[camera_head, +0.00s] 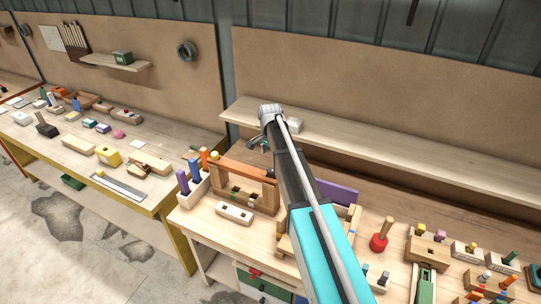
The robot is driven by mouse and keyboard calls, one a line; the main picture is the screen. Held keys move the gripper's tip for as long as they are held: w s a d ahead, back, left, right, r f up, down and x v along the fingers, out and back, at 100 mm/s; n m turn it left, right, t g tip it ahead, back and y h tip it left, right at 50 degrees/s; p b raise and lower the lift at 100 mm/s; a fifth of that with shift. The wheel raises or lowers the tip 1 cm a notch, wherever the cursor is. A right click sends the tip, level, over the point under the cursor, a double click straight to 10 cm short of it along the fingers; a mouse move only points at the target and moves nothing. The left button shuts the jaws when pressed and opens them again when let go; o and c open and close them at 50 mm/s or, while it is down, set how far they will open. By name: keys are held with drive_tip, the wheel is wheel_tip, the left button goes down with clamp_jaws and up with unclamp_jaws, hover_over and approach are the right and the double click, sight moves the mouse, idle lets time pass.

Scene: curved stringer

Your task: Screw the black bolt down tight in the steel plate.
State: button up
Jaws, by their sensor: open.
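My gripper (258,144) shows small and dark below the wrist of my arm, above the back of the right workbench. Its fingers look spread apart, and I see nothing between them. I cannot make out the black bolt or surely identify the steel plate. A pale block (235,213) with small dark spots lies near the front of this bench, apart from my gripper. My arm hides the middle of the bench.
A wooden frame (243,176) stands below my gripper. A long shelf (400,147) runs behind. A block with purple and blue handles (193,190) is at left, a red-based peg (379,242) at right. The left workbench (60,158) holds many parts.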

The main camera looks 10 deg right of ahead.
sight(270, 171)
drive_tip(key=shift+f+b, duration=4.55)
drive_tip(key=shift+f, duration=0.3)
clamp_jaws()
